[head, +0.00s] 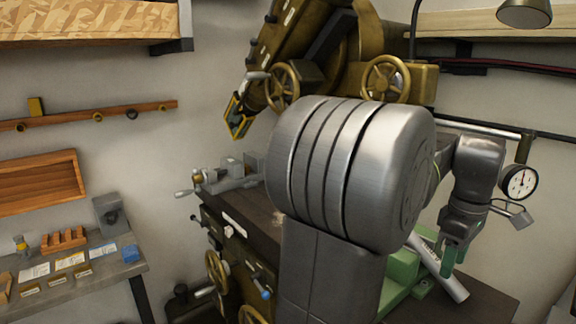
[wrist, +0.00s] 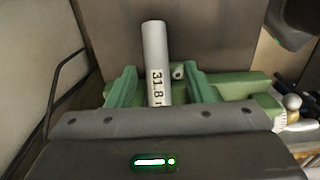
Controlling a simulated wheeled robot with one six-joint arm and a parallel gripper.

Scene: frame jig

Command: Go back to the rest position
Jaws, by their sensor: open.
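My gripper (head: 454,257) is at the right in the head view, pointing down with its green fingers apart. In the wrist view the fingers of my gripper (wrist: 163,88) stand on either side of a silver-grey tube (wrist: 155,50) marked "31.8", with gaps at both sides. The tube (head: 450,278) also shows in the head view, lying at a slant by the green jig (head: 400,268). The jig (wrist: 235,82) also shows in the wrist view. The tube's near end is hidden by the gripper body, and my arm covers much of the jig in the head view.
A large milling machine (head: 340,45) stands behind my arm, with a vise (head: 235,172) on its table. A round dial gauge (head: 519,182) is close to the right of my wrist. A side bench (head: 75,275) with cards and small blocks is at the left.

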